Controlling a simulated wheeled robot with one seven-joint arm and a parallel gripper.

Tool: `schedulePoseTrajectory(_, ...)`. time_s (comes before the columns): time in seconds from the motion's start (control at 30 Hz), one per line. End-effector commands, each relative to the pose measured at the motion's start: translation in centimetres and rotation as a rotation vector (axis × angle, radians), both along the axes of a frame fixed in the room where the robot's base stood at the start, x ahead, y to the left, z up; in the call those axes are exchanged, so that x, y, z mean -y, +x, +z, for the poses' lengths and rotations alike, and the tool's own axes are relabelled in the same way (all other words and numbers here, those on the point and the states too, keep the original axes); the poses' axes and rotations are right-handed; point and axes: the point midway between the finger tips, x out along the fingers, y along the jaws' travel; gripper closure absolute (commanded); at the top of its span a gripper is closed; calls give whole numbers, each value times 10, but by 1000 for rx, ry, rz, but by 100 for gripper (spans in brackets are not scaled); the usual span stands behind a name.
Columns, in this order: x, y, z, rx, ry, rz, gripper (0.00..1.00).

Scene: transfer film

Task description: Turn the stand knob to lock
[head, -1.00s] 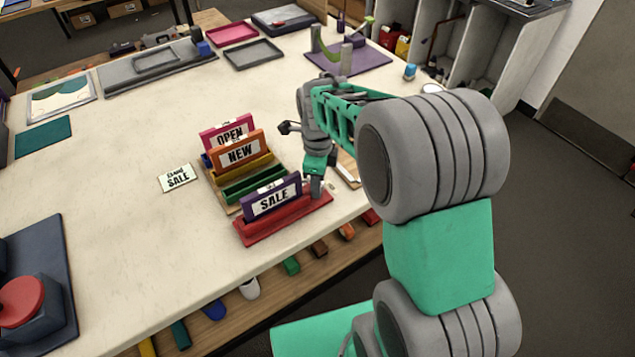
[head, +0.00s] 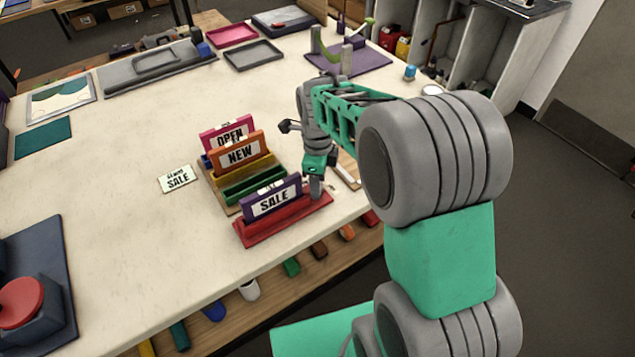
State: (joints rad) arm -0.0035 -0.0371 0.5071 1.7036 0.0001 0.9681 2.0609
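A purple SALE sign (head: 272,200) stands upright in a red stand (head: 262,229) near the table's front edge. My gripper (head: 315,190) points down at the right end of the red stand, beside the right edge of the sign. Its fingertips are small and close to the stand; I cannot make out a gap between them. The knob is not visible; the gripper may hide it at that end.
An orange NEW sign (head: 240,151) and a pink OPEN sign (head: 228,130) stand in a rack behind. A loose SALE card (head: 178,178) lies to their left. A purple base with a green arched part (head: 347,59) is at the back.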

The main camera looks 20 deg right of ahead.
Motion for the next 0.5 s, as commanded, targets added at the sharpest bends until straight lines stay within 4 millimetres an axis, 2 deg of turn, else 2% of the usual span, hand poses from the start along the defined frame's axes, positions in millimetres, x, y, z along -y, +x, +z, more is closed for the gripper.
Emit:
schedulePoseTrajectory(0.3,0,1,59,6,0,0,61)
schedulePoseTrajectory(0.5,0,0,74,1,0,-1,61)
